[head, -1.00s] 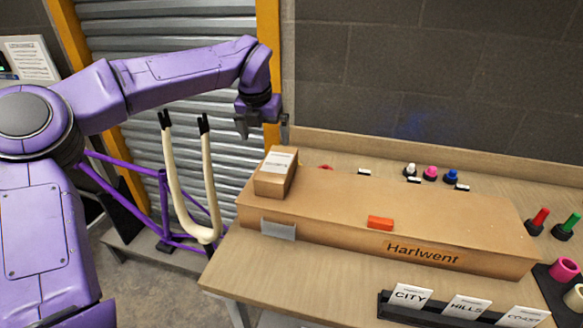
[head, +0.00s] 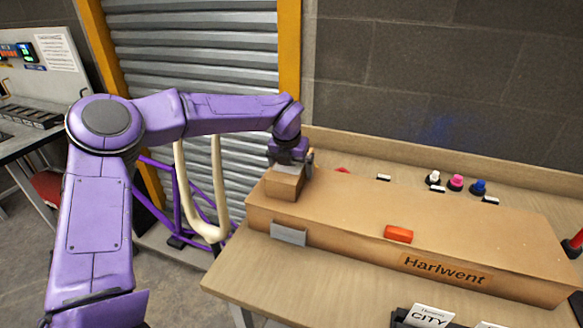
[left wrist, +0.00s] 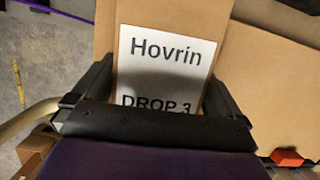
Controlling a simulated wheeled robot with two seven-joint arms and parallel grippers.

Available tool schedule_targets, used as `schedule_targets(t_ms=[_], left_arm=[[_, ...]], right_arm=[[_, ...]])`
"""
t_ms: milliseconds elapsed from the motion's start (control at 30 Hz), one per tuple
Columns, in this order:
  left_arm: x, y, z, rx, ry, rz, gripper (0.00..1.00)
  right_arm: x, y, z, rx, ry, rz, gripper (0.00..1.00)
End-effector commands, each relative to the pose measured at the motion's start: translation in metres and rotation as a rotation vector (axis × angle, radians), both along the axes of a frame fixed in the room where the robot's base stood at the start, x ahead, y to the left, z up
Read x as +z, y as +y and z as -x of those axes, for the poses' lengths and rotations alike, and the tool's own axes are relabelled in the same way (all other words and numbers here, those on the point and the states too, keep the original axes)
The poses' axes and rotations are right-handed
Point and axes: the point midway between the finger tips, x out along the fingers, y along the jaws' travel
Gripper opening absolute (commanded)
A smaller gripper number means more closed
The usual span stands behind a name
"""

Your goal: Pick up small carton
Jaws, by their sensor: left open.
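The small carton (head: 284,185) is a brown box with a white label on top. It sits on the left end of the long brown Harlwent box (head: 400,215). In the left wrist view the carton (left wrist: 222,22) shows its label reading "Hovrin" and "DROP 3". My left gripper (head: 290,165) is over the carton's top, jaws open. In the left wrist view its two fingers (left wrist: 155,90) stand to the left and right of the carton. Whether they touch it is not clear. The lower finger parts are partly hidden. My right gripper is not in view.
An orange block (head: 398,234) lies on the long box. Pink, blue and white knobs (head: 456,183) stand at the back of the wooden table (head: 260,285). A cream U-shaped frame (head: 215,190) stands left of the table. A card holder (head: 420,318) is at the front.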

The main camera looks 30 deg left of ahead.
Motion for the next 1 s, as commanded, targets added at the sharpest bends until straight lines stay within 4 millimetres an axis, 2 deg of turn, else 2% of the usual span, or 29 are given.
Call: schedule_targets(t_ms=[100, 267, 433, 467, 767, 867, 1000], left_arm=[[-0.008, 0.001, -0.002, 0.001, 0.000, 0.000, 1.00], [-0.008, 0.001, -0.002, 0.001, 0.000, 0.000, 1.00], [-0.008, 0.001, -0.002, 0.001, 0.000, 0.000, 0.48], [-0.007, 0.001, -0.002, 0.001, -0.002, 0.001, 0.45], [-0.002, 0.001, -0.002, 0.002, -0.003, 0.000, 0.45], [0.010, 0.001, -0.003, 0.002, -0.005, 0.000, 0.45], [0.043, 0.001, -0.003, 0.004, -0.008, 0.000, 0.45]], right_arm=[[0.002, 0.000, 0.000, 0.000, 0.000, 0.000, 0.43], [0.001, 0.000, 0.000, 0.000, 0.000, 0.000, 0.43], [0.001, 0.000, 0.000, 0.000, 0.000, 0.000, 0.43], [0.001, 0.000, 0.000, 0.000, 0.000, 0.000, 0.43], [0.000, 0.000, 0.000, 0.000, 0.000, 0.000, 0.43], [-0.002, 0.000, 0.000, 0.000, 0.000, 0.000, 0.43], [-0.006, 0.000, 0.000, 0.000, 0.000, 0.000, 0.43]])
